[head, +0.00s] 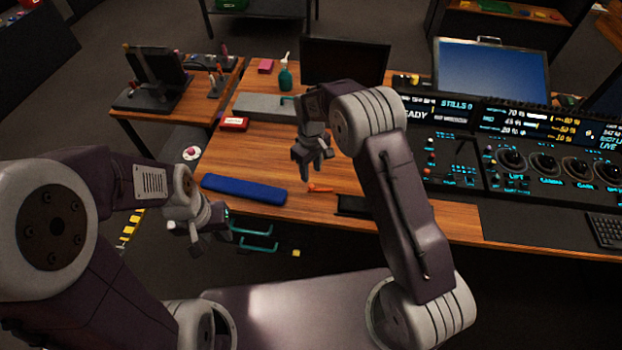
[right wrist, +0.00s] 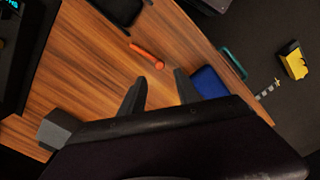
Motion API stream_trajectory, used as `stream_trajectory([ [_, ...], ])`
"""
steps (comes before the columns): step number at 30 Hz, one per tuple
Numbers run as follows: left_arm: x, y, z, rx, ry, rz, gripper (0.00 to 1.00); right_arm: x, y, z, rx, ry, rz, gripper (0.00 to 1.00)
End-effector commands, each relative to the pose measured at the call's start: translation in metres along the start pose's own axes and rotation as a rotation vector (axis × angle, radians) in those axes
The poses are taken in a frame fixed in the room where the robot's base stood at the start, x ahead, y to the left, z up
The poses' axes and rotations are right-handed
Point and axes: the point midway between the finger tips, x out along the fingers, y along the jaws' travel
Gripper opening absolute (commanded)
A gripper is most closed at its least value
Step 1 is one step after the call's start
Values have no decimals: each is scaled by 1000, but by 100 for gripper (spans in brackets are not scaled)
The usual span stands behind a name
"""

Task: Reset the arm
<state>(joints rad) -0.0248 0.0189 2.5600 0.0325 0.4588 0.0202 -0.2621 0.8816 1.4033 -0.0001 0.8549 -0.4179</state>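My right gripper (head: 310,168) hangs over the wooden desk, pointing down, with nothing in it. In the right wrist view its two fingers (right wrist: 160,88) stand apart with bare desk between them. My left gripper (head: 188,238) is in front of the desk's left front edge, below the blue pad. Its two dark fingertips look apart, and nothing shows between them. An orange tool (head: 320,188) lies on the desk just below my right gripper, apart from it; it also shows in the right wrist view (right wrist: 147,55).
A long blue pad (head: 244,190) lies along the desk's front edge, above teal drawer handles (head: 252,228). A control console (head: 530,170) fills the right side.

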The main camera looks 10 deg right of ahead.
Motion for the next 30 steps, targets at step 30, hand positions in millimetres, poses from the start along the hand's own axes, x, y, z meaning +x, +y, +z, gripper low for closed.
stream_trajectory([
  [30, 0, 0, 0, 0, 0, 0, 36, -114, 32, 60, 152, 106, 50, 39],
])
